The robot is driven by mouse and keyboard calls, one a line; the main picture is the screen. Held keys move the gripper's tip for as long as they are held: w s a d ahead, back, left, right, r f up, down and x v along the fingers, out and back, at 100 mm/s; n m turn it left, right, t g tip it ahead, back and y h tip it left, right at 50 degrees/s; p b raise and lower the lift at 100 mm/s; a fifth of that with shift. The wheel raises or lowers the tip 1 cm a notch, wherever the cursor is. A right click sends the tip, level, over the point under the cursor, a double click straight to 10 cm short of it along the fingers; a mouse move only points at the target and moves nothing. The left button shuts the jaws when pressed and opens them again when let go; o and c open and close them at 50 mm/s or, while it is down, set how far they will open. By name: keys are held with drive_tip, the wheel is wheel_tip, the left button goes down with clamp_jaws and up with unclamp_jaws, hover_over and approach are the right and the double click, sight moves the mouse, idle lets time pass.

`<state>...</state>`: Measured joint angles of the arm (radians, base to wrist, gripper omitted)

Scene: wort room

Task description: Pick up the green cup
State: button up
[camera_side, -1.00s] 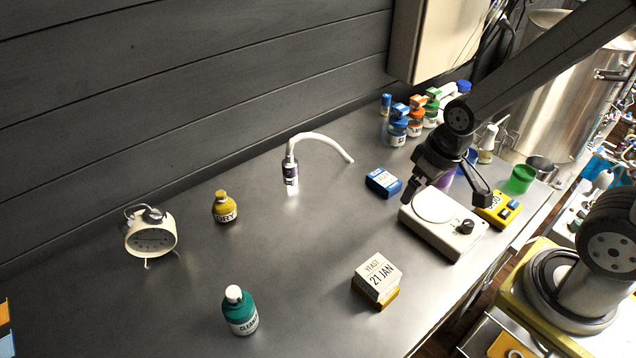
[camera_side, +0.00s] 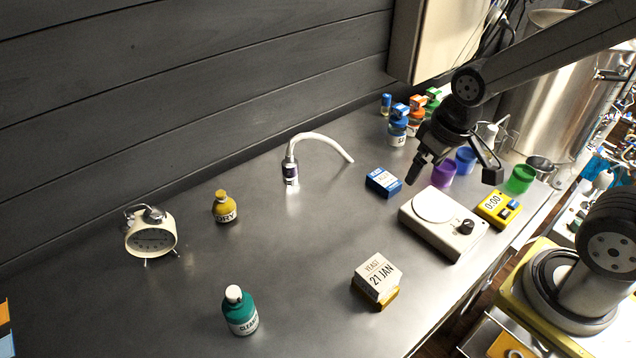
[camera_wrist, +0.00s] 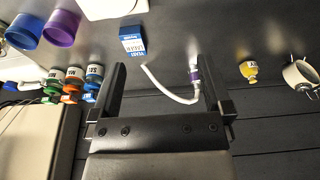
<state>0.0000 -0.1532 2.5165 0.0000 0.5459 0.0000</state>
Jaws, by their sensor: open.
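The green cup (camera_side: 521,178) stands upright on the steel bench at the right end in the side view, close to the front edge. My gripper (camera_side: 456,172) is open and empty, up above the bench and to the left of the green cup. In the wrist view my gripper's two fingers (camera_wrist: 162,85) are spread apart with nothing held between them. The green cup does not show in the wrist view. A purple cup (camera_side: 443,174) and a blue cup (camera_side: 465,160) stand to its left; the purple cup (camera_wrist: 61,27) and blue cup (camera_wrist: 24,30) also show in the wrist view.
A white scale (camera_side: 440,222) and a yellow timer (camera_side: 497,208) sit in front of the cups. A blue box (camera_side: 383,182) and several small bottles (camera_side: 398,124) stand left and behind. A metal pot (camera_side: 541,168) is right of the green cup.

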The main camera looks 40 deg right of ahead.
drive_tip(key=d, duration=0.1)
drive_tip(key=n+g+h, duration=0.6)
drive_tip(key=n+h, duration=0.7)
drive_tip(key=n, duration=0.2)
hover_over(521, 179)
drive_tip(key=w+a, duration=0.2)
drive_tip(key=a, duration=0.2)
wheel_tip(521, 179, down, 12)
drive_tip(key=shift+w+d+r, duration=0.1)
drive_tip(key=shift+w+r, duration=0.05)
drive_tip(key=shift+r, duration=0.05)
drive_tip(key=shift+f, duration=0.5)
drive_tip(key=shift+d, duration=0.1)
drive_tip(key=shift+x, duration=1.2)
drive_tip(key=shift+d+f, duration=0.1)
drive_tip(key=shift+d, duration=0.05)
